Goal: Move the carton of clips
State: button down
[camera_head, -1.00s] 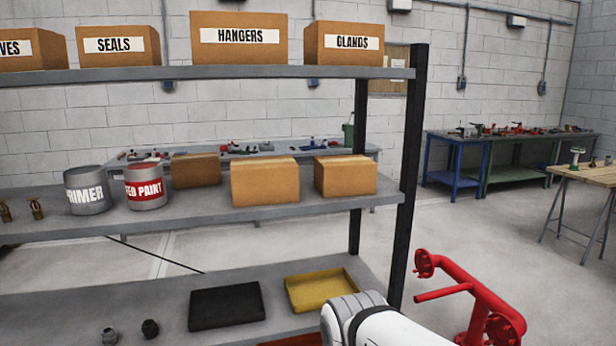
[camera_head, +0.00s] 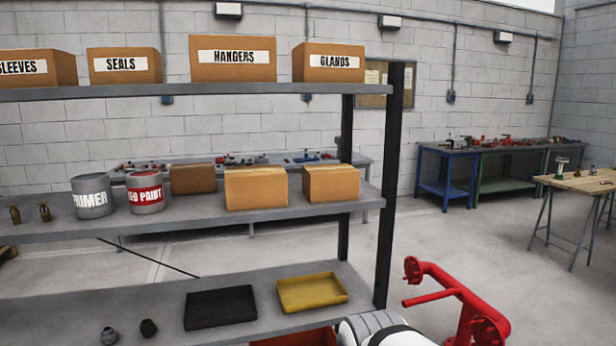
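No carton in view is labelled clips. On the top shelf stand cartons labelled sleeves (camera_head: 38,68), seals (camera_head: 124,65), hangers (camera_head: 232,59) and glands (camera_head: 328,62). On the middle shelf stand three cartons with no readable label: a rear one (camera_head: 193,179), a front middle one (camera_head: 256,188) and a right one (camera_head: 331,183). I cannot tell which, if any, holds clips. My gripper is out of view; only a white part of my arm shows at the bottom edge.
A primer can (camera_head: 93,196) and a red paint can (camera_head: 146,193) stand left of the middle-shelf cartons. A black tray (camera_head: 220,308) and a yellow tray (camera_head: 312,293) lie on the lower shelf. Red pipework (camera_head: 455,290) stands right of the black post (camera_head: 390,190).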

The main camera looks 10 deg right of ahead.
aim_at(326, 183)
jog(key=z, duration=0.2)
jog(key=i, duration=1.1)
jog(key=u, duration=0.25)
